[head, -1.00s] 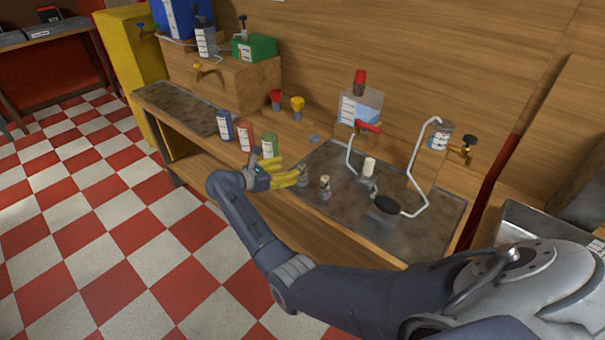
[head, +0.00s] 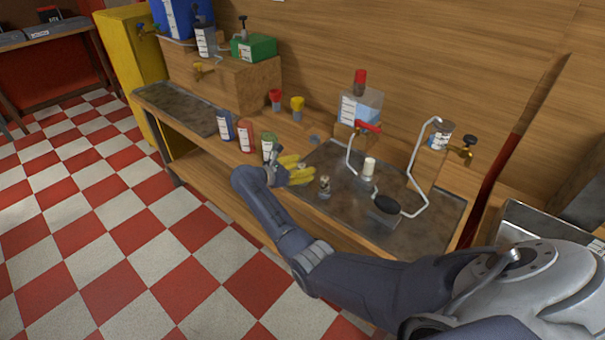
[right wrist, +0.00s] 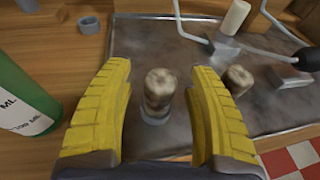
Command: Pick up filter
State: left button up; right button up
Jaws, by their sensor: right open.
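My right gripper (head: 297,172), with yellow ribbed fingers, is open at the front left edge of the dark metal tray. In the right wrist view, a stained grey-brown cylindrical filter (right wrist: 158,92) stands upright between its open fingers (right wrist: 160,72), with a visible gap on each side. In the head view the fingers largely hide this filter. A second stained filter (head: 324,184) stands to the right; it also shows in the right wrist view (right wrist: 238,79). A white filter (head: 369,167) stands farther back, under a bent tube. My left gripper is not in view.
A green bottle (head: 269,146) stands close to the left of the gripper, beside red (head: 246,137) and blue (head: 225,126) ones. A small grey ring (right wrist: 89,25) lies behind. Bent tubes and a black knob (head: 386,204) occupy the tray's (head: 425,228) right side.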

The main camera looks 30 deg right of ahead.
grip_shut()
dwell(0.3)
jog(key=shift+r, duration=0.1)
